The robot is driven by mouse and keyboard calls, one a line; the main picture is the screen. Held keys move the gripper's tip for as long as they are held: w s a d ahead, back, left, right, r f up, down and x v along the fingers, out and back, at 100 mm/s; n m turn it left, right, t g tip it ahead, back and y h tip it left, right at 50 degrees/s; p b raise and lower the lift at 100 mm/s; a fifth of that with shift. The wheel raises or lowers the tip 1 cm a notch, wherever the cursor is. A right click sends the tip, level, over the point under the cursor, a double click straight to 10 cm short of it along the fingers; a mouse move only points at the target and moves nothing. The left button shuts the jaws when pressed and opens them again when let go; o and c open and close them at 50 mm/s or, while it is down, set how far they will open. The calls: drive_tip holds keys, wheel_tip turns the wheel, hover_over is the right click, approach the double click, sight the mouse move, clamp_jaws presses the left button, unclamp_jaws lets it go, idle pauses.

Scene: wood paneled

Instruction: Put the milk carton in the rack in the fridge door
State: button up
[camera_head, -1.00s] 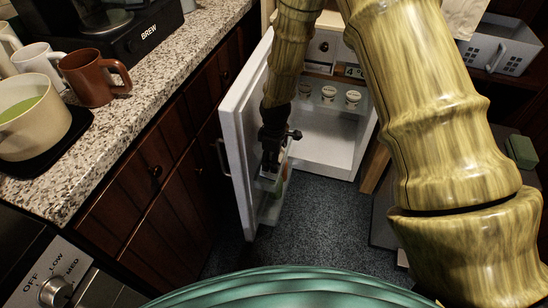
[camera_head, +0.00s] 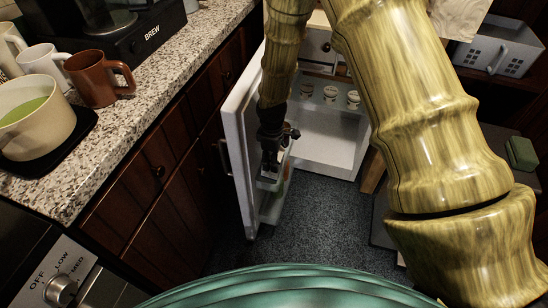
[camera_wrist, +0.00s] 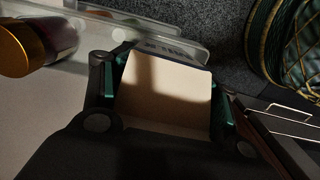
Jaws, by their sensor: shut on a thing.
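My gripper (camera_wrist: 165,95) is shut on the milk carton (camera_wrist: 165,98), which shows in the wrist view as a pale beige block between the two fingers. In the head view my gripper (camera_head: 270,158) is at the inner side of the open white fridge door (camera_head: 239,150); the carton is mostly hidden there. The clear door rack (camera_head: 270,211) is low on the door's inner side. In the wrist view a clear rack wall (camera_wrist: 140,42) runs just beyond the carton. I cannot tell whether the carton is inside the rack or touching it.
A gold-capped jar (camera_wrist: 22,48) is at the left of the wrist view, beside the rack wall. The fridge interior (camera_head: 330,152) holds several small jars. The counter (camera_head: 150,110) with mugs is at left. Dark floor (camera_head: 315,220) is clear in front of the fridge.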

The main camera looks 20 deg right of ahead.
drive_tip(key=o, duration=1.7)
drive_tip(key=shift+c, duration=0.2)
drive_tip(key=o, duration=0.3)
wheel_tip(320, 180, up, 12)
drive_tip(key=shift+a, duration=0.1)
